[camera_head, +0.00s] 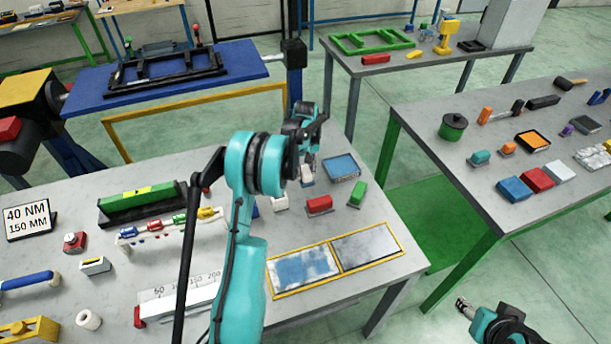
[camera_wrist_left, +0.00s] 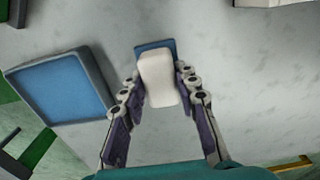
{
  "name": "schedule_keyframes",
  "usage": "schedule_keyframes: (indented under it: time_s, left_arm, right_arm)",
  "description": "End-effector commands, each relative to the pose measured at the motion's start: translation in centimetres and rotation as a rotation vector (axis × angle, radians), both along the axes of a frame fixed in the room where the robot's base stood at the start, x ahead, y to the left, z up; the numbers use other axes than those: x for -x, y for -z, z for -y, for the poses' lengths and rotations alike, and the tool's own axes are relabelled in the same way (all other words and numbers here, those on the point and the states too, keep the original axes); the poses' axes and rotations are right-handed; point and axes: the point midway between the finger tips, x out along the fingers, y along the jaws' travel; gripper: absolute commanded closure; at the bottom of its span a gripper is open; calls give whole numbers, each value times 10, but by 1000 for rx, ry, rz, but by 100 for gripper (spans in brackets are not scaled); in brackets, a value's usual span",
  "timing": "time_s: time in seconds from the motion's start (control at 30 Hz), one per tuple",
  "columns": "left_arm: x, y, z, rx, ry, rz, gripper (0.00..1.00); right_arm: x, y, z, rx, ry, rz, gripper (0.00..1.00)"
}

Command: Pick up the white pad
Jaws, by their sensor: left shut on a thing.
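The white pad (camera_wrist_left: 160,80) sits between the two fingers of my left gripper (camera_wrist_left: 155,92) in the left wrist view, with the fingers against its sides. A small blue edge (camera_wrist_left: 153,43) shows just beyond the pad's far end. In the head view my left gripper (camera_head: 308,165) is at the back of the near table, with the pad (camera_head: 307,174) small and partly hidden at its fingertips. I cannot tell whether the pad touches the table. My right gripper (camera_head: 464,308) is at the lower right, off the table, and its fingers are too small to read.
A dark-rimmed blue tray (camera_head: 341,167) lies close to my left gripper. A red block (camera_head: 319,205), a green block (camera_head: 357,193) and a white block (camera_head: 281,202) stand nearby. A yellow-framed two-panel tray (camera_head: 335,260) lies in front. A table with tools stands to the right.

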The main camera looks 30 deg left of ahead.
Motion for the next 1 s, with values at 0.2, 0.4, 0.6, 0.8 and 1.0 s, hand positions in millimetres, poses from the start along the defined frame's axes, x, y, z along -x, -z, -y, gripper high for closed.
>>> schedule_keyframes:
  time_s: [0.2,0.4,0.6,0.8,1.0]
  left_arm:
    - [0,-2,0,0,0,0,100]
    - [0,-20,0,0,0,0,100]
    - [0,-53,17,0,3,0,100]
    - [0,-81,66,0,5,0,100]
    - [-1,-101,100,0,2,0,100]
  right_arm:
    - [0,-1,0,0,0,0,49]
    - [0,-6,0,0,0,0,49]
    - [0,-16,0,0,0,0,49]
    - [0,-25,0,0,0,0,49]
    - [0,-30,0,0,0,0,49]
